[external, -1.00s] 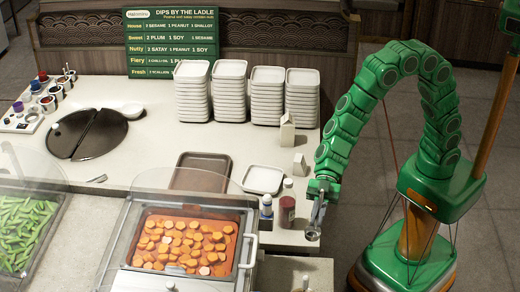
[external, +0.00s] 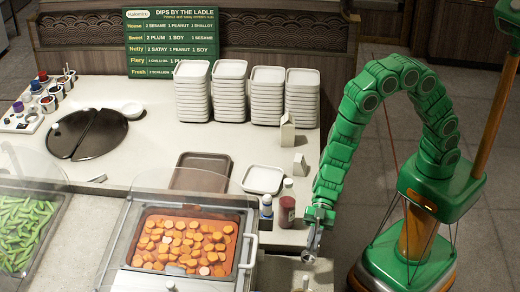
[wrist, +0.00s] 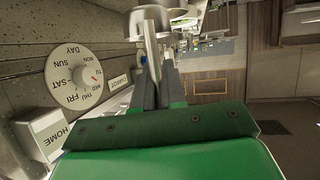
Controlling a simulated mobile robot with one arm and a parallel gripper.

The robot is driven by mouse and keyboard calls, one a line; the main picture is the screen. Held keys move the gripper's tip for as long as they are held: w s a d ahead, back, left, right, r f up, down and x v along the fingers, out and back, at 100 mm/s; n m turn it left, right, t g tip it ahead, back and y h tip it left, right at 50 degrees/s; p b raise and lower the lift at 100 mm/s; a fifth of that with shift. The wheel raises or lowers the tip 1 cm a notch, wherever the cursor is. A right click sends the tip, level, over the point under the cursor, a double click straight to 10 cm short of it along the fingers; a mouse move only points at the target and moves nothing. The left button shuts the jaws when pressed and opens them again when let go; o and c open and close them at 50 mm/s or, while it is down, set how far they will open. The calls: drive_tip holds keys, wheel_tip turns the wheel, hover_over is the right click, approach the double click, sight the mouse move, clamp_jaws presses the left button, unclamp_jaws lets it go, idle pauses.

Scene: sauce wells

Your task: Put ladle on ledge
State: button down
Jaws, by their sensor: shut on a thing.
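My gripper (external: 318,218) is at the right end of the counter, pointing down. It is shut on a metal ladle (external: 309,254), which hangs below it beside the counter's right edge. In the wrist view my gripper's fingers (wrist: 158,88) are closed around the ladle's thin handle. A rounded metal part of the ladle (wrist: 150,22) shows at the top there. I cannot tell for sure which surface is the ledge, or whether the ladle touches anything.
Bottles (external: 286,205) and a white tray (external: 263,179) stand just left of my gripper. A covered pan of carrots (external: 185,240) is further left. The wrist view shows a day dial (wrist: 82,78) and a HOME block (wrist: 42,134) close on the left.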

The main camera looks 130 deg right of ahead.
sight(313, 263)
drive_tip(key=shift+f, duration=3.95)
drive_tip(key=shift+f, duration=0.15)
drive_tip(key=c, duration=1.2)
unclamp_jaws()
